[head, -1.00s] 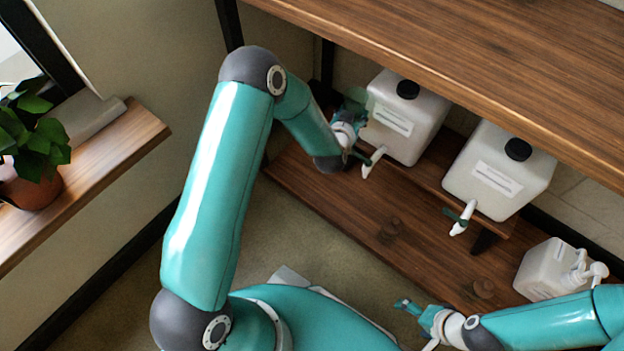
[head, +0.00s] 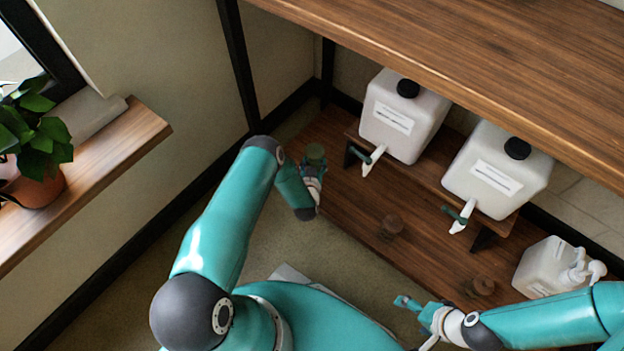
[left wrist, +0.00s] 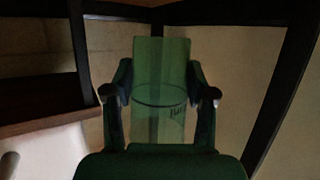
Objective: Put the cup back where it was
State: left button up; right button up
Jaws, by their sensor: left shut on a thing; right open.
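A see-through green cup (head: 316,152) is held in my left gripper (head: 314,170), clear of the left jug's tap, above the left end of the lower shelf. The cup also shows in the left wrist view (left wrist: 161,75), with a finger on each side, a dark curved line around it and small dark lettering. I cannot tell whether it holds liquid. My right gripper (head: 418,312) is open and empty, low in front of the shelf. Two small brown round things, (head: 392,225) and (head: 482,286), show on the shelf boards; I cannot tell whether they are cups or marks.
Two white jugs, left (head: 404,135) and right (head: 499,190), with black caps and taps, stand on a raised wooden stand. A white pump bottle (head: 546,266) is at the lower right. A wooden upper board (head: 450,60) overhangs them. A potted plant (head: 36,185) sits far left.

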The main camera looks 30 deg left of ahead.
pick_arm(q)
notch_tip(320, 180, down, 9)
jog(key=b, duration=0.3)
jog(key=shift+b, duration=0.4)
jog(key=shift+r, duration=0.1)
jog(key=o, duration=0.8)
jog(key=shift+f, duration=0.2)
jog(key=o, duration=0.5)
jog(key=shift+r, duration=0.15)
